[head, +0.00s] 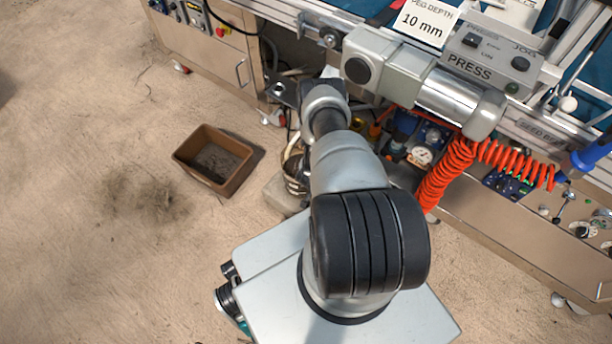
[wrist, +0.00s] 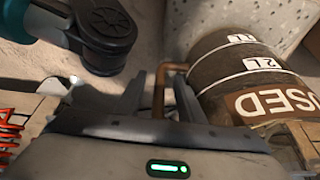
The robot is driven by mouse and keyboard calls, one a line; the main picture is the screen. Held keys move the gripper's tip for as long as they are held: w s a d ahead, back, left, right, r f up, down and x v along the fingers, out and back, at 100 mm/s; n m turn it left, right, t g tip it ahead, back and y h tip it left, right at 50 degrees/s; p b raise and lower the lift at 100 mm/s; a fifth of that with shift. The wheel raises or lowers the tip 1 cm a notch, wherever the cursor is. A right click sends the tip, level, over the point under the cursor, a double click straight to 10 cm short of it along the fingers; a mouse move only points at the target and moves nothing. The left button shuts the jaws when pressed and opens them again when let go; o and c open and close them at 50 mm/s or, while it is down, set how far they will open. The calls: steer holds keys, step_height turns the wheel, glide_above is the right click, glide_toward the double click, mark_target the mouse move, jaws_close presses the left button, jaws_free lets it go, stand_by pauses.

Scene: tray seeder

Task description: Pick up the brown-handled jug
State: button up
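The jug (wrist: 225,80) lies at the right of the wrist view. It has a dark brown body with pale bands, volume marks and a brown label reading "USED". Its brown handle (wrist: 158,92) stands up between the two dark fingers of my gripper (wrist: 160,84). The fingers are apart, with a narrow gap showing on each side of the handle. In the head view my arm hides the gripper. A dark banded thing (head: 296,174) shows there partly behind the arm; I cannot tell for sure that it is the jug.
A brown open bin (head: 238,180) stands on the sandy floor to the left. The seeder bench with its press unit (head: 480,62) runs along the back and right. An orange coiled hose (head: 443,180) hangs right of my arm. Pale speckled material (wrist: 250,17) lies behind the jug.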

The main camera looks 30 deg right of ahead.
jaws_close()
steer(key=shift+w+r, duration=0.1)
stand_by(1.2)
